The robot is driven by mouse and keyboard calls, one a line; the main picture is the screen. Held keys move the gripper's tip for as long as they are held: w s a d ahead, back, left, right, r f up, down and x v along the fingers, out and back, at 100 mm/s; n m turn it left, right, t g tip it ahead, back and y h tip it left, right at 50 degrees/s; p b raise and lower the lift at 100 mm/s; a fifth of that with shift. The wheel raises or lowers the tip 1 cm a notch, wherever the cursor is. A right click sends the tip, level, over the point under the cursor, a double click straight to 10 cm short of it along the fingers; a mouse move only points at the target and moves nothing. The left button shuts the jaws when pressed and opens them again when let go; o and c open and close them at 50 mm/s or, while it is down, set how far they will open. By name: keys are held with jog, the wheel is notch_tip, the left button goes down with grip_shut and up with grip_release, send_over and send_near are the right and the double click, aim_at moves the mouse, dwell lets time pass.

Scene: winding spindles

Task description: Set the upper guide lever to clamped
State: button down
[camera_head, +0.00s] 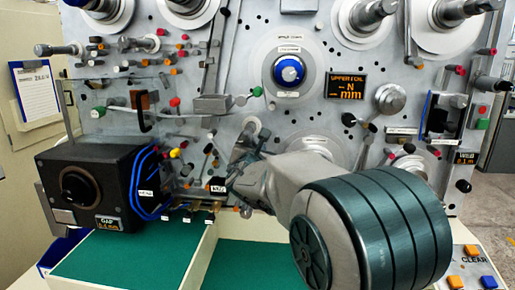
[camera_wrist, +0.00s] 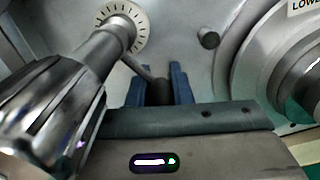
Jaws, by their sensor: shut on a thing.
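In the wrist view my gripper (camera_wrist: 158,80) has its two blue fingers on either side of the dark end knob (camera_wrist: 161,92) of a lever. It is shut on this knob. The lever's thin rod (camera_wrist: 138,67) runs up and left toward a hub with a pale tick-marked dial (camera_wrist: 143,30). No label on this lever is readable, so I cannot tell its marked position. In the head view my wrist and arm cover most of this place, low in the middle of the panel, and the fingers are hard to make out.
A large metal spindle (camera_wrist: 60,105) stands close on the left in the wrist view. A round stub (camera_wrist: 208,39) and a big roller (camera_wrist: 275,65) are at right. In the head view, a black gap box (camera_head: 95,190) is left and an upper coil display (camera_head: 345,87) above.

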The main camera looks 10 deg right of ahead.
aim_at(270, 128)
jog(key=shift+d+r, duration=0.15)
jog(key=shift+s+d+r+n+p, duration=0.25)
jog(key=shift+d+r+n, duration=0.4)
jog(key=shift+n, duration=1.3)
jog(key=shift+s+d+r+n+p, duration=0.1)
jog(key=shift+d+r+n+p, duration=0.55)
jog(key=shift+n, duration=1.25)
jog(key=shift+s+d+r+n, duration=0.25)
jog(key=shift+r+n, duration=0.7)
jog(key=shift+n, duration=1)
jog(key=shift+r, duration=0.1)
jog(key=c, duration=1.3)
grip_release()
jog(key=shift+f, duration=0.2)
jog(key=shift+s, duration=0.1)
